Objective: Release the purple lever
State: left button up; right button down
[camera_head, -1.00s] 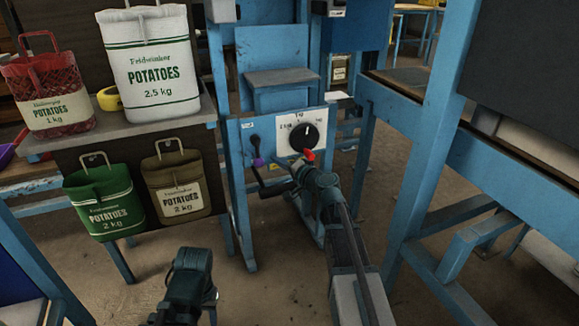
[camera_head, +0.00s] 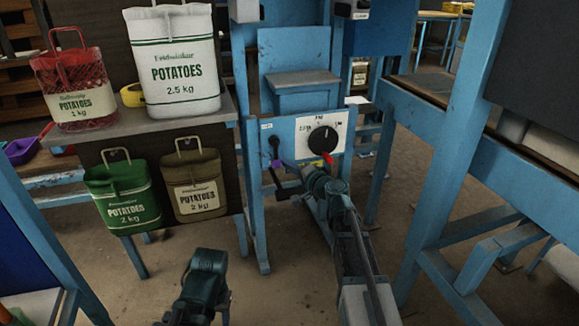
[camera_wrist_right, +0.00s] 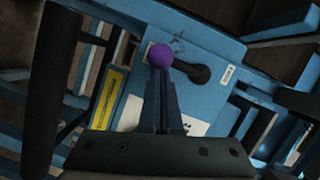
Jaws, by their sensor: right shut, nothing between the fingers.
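The lever hangs down from its dark pivot at the left of the white dial panel, with a purple knob (camera_head: 276,163) at its lower end. In the right wrist view the purple knob (camera_wrist_right: 160,55) lies right at my fingertips, its dark arm running right to the pivot. My right gripper (camera_head: 293,166) is shut with nothing between its fingers. In the wrist view its closed fingers (camera_wrist_right: 160,75) point at the knob; I cannot tell whether they touch it. A dark green part of my left arm shows at the bottom; its fingers do not show.
The panel has a black dial (camera_head: 322,140) with a red pointer just right of my gripper. A table at left holds a white potato sack (camera_head: 175,65) and a red one (camera_head: 78,95); green and brown sacks hang in front. Blue frame posts stand at right.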

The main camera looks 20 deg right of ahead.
aim_at(275, 165)
jog(key=shift+a, duration=0.1)
jog(key=a+m+b, duration=0.1)
jog(key=f+m+t+b, duration=0.1)
jog(key=m+b, duration=0.1)
jog(key=shift+a+y, duration=0.4)
jog(key=shift+a+r+m, duration=0.1)
jog(key=shift+a+m, duration=0.2)
jog(key=shift+a, duration=0.2)
jog(key=a+r+m+t+p, duration=0.1)
jog(key=a+r+m+t, duration=0.1)
jog(key=a+r+m, duration=0.2)
jog(key=shift+s+a+r+m, duration=0.15)
jog(key=shift+a+m, duration=0.35)
jog(key=shift+a, duration=0.5)
jog(key=shift+r, duration=0.15)
